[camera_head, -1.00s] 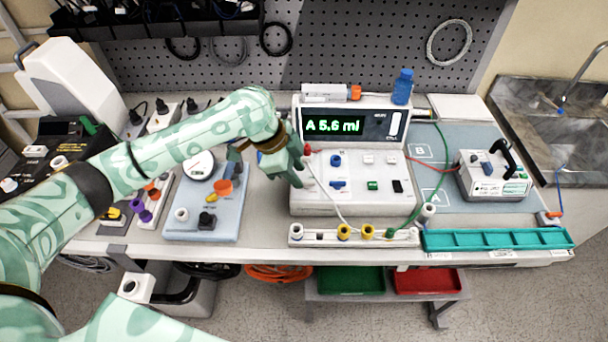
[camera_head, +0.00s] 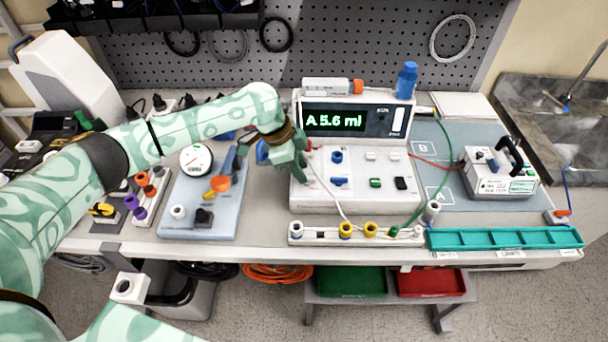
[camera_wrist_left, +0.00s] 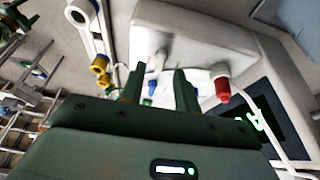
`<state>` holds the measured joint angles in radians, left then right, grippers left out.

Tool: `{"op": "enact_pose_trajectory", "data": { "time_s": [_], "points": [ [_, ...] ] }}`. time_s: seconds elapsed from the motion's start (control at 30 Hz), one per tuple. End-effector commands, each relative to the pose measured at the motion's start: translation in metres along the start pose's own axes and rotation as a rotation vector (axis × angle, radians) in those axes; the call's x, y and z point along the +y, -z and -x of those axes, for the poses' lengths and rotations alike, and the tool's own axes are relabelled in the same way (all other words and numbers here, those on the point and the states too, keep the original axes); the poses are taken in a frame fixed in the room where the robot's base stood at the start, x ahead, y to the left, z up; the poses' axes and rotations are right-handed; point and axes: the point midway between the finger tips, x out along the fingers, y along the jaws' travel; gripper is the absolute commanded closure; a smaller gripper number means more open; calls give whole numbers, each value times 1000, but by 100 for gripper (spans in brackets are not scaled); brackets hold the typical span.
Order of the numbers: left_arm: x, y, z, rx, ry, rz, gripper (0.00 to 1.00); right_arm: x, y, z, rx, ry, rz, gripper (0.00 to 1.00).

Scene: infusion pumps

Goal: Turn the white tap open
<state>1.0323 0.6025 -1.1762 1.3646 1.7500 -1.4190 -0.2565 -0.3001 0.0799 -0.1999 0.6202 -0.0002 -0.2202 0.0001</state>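My left gripper (camera_head: 300,172) is over the left edge of the white pump (camera_head: 355,202), fingers pointing down, in the head view. In the left wrist view its two green fingers (camera_wrist_left: 160,78) are apart. A small pale white piece (camera_wrist_left: 157,60), perhaps the white tap, shows near the gap between the fingertips. I cannot tell whether they touch it. A red cap (camera_wrist_left: 222,88) is just to the right of the fingers. In the head view the gripper hides the surface under it, and I cannot pick out the white tap for sure. My right gripper is not in view.
A white strip with coloured ports (camera_head: 320,238) lies in front, beside a teal tray (camera_head: 505,238). A pale blue gauge panel (camera_head: 217,225) stands left of the gripper. Thin white, green and red lines cross the pump area.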

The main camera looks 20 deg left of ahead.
Motion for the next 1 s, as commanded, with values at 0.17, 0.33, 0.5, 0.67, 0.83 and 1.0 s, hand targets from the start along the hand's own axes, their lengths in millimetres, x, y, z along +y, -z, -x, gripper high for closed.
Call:
{"op": "enact_pose_trajectory", "data": {
  "time_s": [0.17,0.33,0.5,0.67,0.83,1.0],
  "points": [
    [0,0,-21,0,0,2,68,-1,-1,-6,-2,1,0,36],
    [0,0,-24,0,1,0,68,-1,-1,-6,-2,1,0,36],
    [0,0,-24,0,1,0,68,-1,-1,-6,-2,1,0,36],
    [0,0,-24,0,1,0,100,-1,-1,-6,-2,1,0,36],
    [0,0,-23,0,2,3,100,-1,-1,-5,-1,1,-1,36],
    [0,2,-21,1,12,28,100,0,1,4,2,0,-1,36]
  ]
}}
